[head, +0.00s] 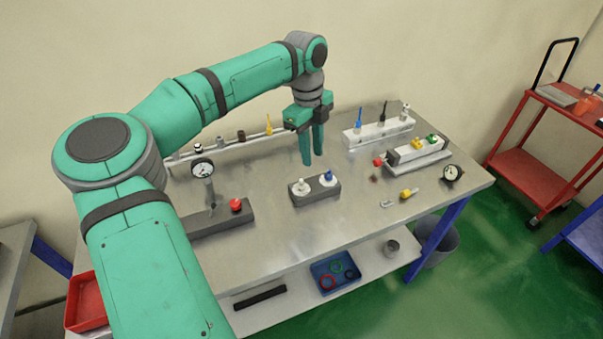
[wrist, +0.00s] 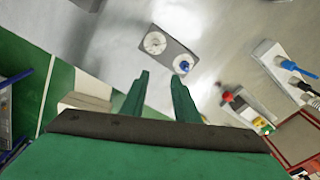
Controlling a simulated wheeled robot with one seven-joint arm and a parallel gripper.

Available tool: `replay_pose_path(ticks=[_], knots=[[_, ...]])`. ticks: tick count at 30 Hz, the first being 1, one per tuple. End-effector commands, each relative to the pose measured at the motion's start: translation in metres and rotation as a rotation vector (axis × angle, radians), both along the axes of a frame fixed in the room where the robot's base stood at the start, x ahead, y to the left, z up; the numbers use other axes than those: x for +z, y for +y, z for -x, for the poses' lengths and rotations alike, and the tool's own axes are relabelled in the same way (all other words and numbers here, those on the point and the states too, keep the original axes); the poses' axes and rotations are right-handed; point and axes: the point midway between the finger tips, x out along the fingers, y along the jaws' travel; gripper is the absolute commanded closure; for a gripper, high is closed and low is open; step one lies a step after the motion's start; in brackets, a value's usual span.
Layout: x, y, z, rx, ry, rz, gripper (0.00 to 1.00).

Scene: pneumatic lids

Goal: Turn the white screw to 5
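The white screw (head: 302,187) stands on a round white dial at the left end of a small grey block (head: 316,195) on the metal table. A blue screw (head: 327,178) stands on a second white dial at the right end of that block. Both dials also show in the wrist view, the white screw (wrist: 154,43) and the blue screw (wrist: 183,66). The dial marks are too small to read. My gripper (head: 312,158) hangs above the table behind the block, fingers down, apart from both screws. Its fingertips (wrist: 159,80) are apart with nothing between them.
A gauge (head: 203,169) on a post and a dark block with a red knob (head: 236,205) stand to the left. A rack of coloured tools (head: 380,131), a valve block (head: 417,150) and a small gauge (head: 452,173) are at the right. Table in front of the block is clear.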

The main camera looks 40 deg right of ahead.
Motion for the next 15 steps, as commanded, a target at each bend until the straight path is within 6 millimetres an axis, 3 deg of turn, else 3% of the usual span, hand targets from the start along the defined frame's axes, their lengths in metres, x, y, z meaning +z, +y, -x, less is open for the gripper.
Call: replay_pose_path(ticks=[3,7,15], knots=[[0.013,0.014,-0.017,0.041,-0.052,-0.043,0.72],[0.012,0.019,-0.023,0.057,-0.068,-0.057,0.72],[-0.028,0.019,-0.022,0.055,-0.065,-0.056,0.72]])
